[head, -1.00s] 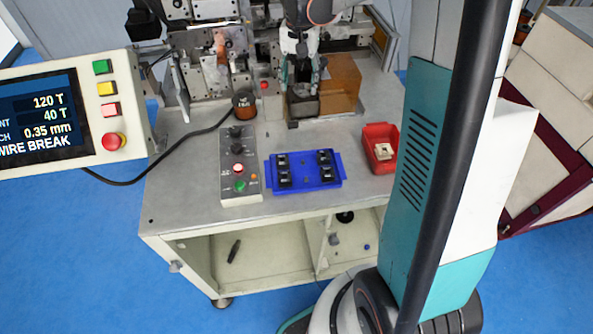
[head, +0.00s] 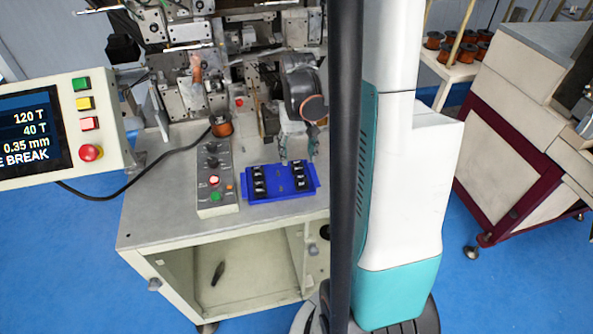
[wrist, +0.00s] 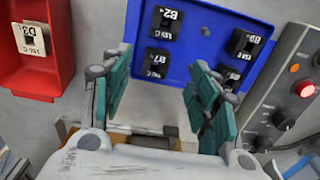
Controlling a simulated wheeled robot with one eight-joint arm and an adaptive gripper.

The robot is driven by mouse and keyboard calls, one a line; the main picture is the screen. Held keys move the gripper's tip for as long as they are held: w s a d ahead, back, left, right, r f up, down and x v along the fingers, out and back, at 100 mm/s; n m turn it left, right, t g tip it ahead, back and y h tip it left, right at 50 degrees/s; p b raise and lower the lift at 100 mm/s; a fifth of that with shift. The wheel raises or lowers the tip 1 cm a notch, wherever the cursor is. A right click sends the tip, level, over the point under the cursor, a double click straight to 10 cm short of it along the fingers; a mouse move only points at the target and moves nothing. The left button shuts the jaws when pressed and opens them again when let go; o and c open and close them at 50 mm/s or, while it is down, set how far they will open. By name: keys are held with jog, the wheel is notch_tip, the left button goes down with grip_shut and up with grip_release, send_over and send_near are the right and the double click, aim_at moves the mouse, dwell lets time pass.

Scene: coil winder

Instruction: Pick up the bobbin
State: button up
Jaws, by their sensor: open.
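Several black bobbins with white labels stand in a blue tray (head: 279,184) on the machine table. My gripper (head: 298,150) is open and empty at the tray's rear edge. Its teal fingers also show in the wrist view (wrist: 158,75), spread apart at the near edge of the blue tray (wrist: 195,50). The right finger partly covers the area near B7.
A red bin (wrist: 40,85) holds a pale D3 piece (wrist: 30,38). A button panel (head: 214,180) stands left of the tray, with a copper spool (head: 222,127) behind it. The winder (head: 190,85) rises at the back. My column hides the table's right side in the head view.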

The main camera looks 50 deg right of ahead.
aim_at(298, 164)
jog(key=shift+w+d+f+b, duration=0.2)
jog(key=shift+f+b, duration=0.25)
jog(key=shift+f, duration=1.1)
jog(key=shift+w+d+f+b, duration=0.15)
jog(key=shift+f+b, duration=0.25)
jog(key=shift+f, duration=1.15)
jog(key=shift+s, duration=0.1)
jog(key=c, duration=0.8)
